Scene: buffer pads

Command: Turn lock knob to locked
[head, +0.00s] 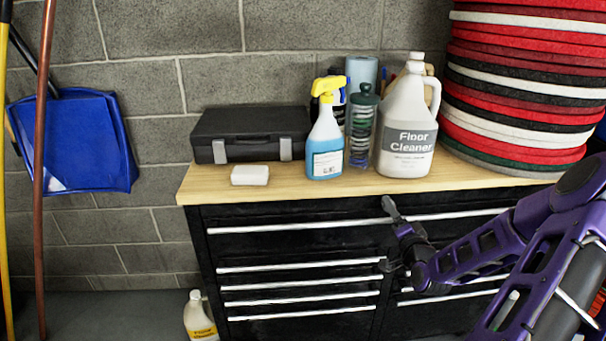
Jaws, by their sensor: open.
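A black drawer cabinet (212,265) with a pale wooden top stands against the block wall. Silver bars run along its drawers. I cannot make out a lock knob on it; the part of the front behind my gripper is hidden. My gripper (385,234) is at the upper middle of the cabinet front, near the gap between the left and right drawer columns. Its two dark fingers are spread apart, one high and one low, with nothing visible between them. I cannot tell whether it touches the front. My purple arm comes in from the right and covers much of the right drawers.
On the top stand a black case (250,133), a white block (250,175), a blue spray bottle (325,148), a clear canister (362,135) and a floor cleaner jug (409,125). Red pads (520,95) are stacked right. A blue dustpan (78,145) hangs left.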

